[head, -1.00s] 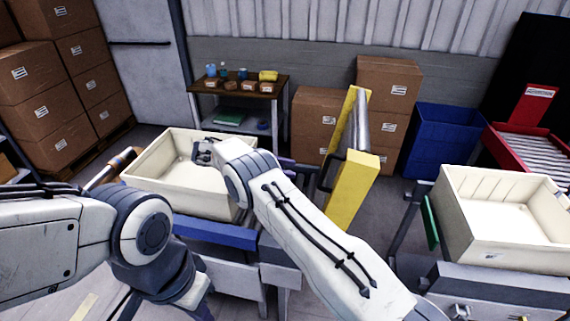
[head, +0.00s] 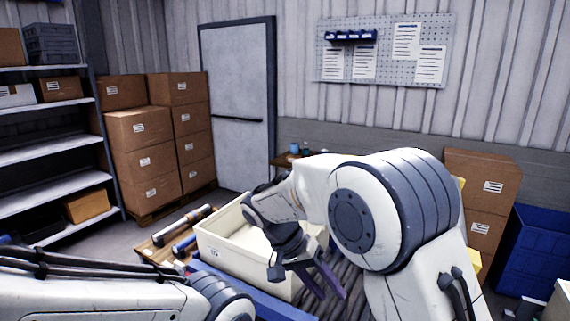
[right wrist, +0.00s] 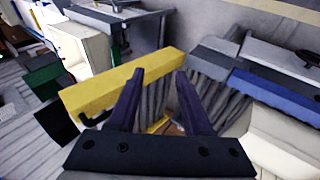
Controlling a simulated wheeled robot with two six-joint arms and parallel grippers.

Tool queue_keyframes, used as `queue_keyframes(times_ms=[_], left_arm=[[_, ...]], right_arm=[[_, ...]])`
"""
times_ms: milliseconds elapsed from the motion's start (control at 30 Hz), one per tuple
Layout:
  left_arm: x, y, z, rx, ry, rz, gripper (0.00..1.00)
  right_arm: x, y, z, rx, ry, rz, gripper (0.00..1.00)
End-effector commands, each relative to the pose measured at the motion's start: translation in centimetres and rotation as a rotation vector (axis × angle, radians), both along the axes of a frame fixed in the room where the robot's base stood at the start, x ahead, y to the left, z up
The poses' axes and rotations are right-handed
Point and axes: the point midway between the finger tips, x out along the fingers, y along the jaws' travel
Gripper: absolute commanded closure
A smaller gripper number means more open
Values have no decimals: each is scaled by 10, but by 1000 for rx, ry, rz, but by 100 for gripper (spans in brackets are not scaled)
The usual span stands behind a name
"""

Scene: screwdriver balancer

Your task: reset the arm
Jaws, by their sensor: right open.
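My right gripper (head: 330,282) is open and empty in the head view, in front of the right end of a cream bin (head: 222,246). In the right wrist view its two dark purple fingers (right wrist: 160,88) stand apart with nothing between them. Behind them a yellow rail (right wrist: 115,84) and grey rollers show. My left arm comes in at the lower left of the head view, and its gripper is out of the picture.
Screwdriver-like tools (head: 180,232) lie on a wooden surface left of the bin. Stacked cardboard boxes (head: 145,155) and shelves (head: 50,145) stand at the back left. A blue crate (head: 535,255) is at the right.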

Motion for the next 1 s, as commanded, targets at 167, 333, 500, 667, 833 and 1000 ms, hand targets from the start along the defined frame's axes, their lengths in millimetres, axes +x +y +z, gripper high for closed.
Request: queue_keyframes(times_ms=[167, 333, 500, 667, 833, 1000], left_arm=[[0, 0, -34, 0, 0, 1, 100], [0, 0, -57, 0, 0, 2, 100], [0, 0, -70, 0, 0, 3, 100], [0, 0, -73, 0, 0, 3, 100], [0, 0, -73, 0, 0, 3, 100], [0, 0, -73, 0, 0, 3, 100]], right_arm=[[-86, 26, -22, 285, 146, 371, 50], [-163, 38, -48, 506, 203, 715, 50], [-214, 40, -71, 631, 197, 964, 50], [-233, 40, -80, 673, 185, 1066, 50], [-235, 39, -81, 676, 186, 1079, 50], [-235, 39, -80, 676, 187, 1078, 50]])
